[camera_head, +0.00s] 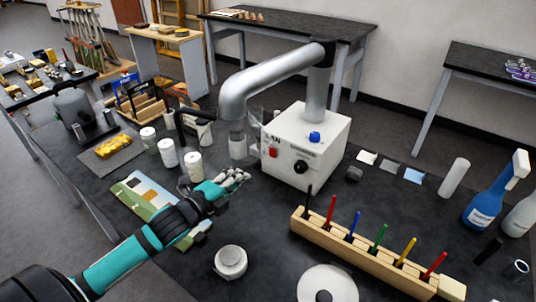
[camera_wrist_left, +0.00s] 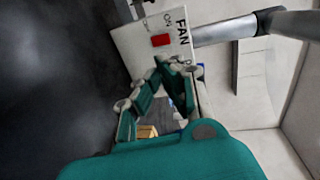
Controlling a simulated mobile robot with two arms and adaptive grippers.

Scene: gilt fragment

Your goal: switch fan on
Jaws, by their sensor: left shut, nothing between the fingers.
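The fan unit (camera_head: 306,150) is a white box with a thick grey pipe (camera_head: 262,82) on top, standing on the dark table. In the left wrist view the red switch (camera_wrist_left: 162,40) sits beside the word FAN on the white face. My left gripper (camera_head: 240,178) is shut and empty, to the left of and below the switch in the head view. In the wrist view its fingertips (camera_wrist_left: 168,65) show just below the switch; I cannot tell whether they touch. My right gripper is not visible.
A wooden rack (camera_head: 360,259) with coloured tools stands in front of the box. White jars (camera_head: 168,153) stand to the left. A round white container (camera_head: 230,262) is near the front. A blue spray bottle (camera_head: 487,205) stands at right. Table is clear between gripper and rack.

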